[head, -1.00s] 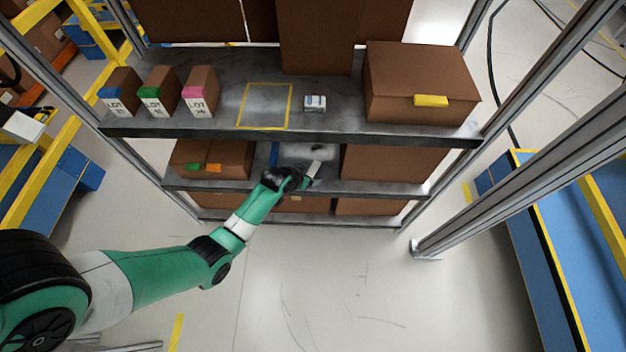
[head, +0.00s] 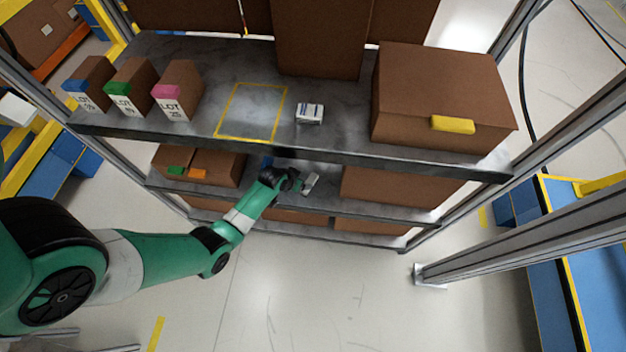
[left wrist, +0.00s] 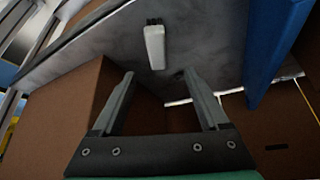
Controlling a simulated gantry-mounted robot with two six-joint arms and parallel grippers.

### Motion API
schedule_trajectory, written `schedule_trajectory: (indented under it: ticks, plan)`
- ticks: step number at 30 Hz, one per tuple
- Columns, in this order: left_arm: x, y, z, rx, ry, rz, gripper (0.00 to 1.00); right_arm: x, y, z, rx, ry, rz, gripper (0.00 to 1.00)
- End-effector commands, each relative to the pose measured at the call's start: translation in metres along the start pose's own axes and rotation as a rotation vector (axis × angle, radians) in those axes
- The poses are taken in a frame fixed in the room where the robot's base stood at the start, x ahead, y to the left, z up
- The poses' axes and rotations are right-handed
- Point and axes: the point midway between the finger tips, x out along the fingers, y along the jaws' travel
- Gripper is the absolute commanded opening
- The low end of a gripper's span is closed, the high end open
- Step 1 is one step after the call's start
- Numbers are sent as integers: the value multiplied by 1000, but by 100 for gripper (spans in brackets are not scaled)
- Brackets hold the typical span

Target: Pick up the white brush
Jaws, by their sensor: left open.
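The white brush (left wrist: 155,47) lies on the grey shelf in the left wrist view, its dark bristle end toward the top of the picture. My left gripper (left wrist: 158,79) is open and empty; its fingers are apart, below the brush in that picture and not around it. In the head view my left gripper (head: 298,183) is at the front of the middle shelf. A pale piece shows at its end there; I cannot tell whether that is the brush or part of the gripper. My right gripper is not in view.
A cardboard box (left wrist: 75,115) and a blue panel (left wrist: 273,45) flank the brush in the wrist view. The upper shelf's front edge (head: 290,153) is just above my left arm. That shelf bears LOT boxes (head: 178,90), a small white box (head: 310,113) and a large box (head: 440,90).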

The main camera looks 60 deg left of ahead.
Motion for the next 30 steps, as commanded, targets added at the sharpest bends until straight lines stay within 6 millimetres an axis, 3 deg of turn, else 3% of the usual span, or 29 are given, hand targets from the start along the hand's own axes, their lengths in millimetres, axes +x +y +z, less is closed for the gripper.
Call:
schedule_trajectory:
  ticks: [3,9,16,25,30]
  plan:
    - [26,0,4,0,2,0,78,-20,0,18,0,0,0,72]
    - [59,1,2,0,2,0,78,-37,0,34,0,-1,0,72]
    - [65,1,0,0,2,0,78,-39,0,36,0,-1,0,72]
    - [113,7,3,0,2,0,78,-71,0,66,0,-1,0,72]
    - [114,7,0,0,3,0,78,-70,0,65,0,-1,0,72]
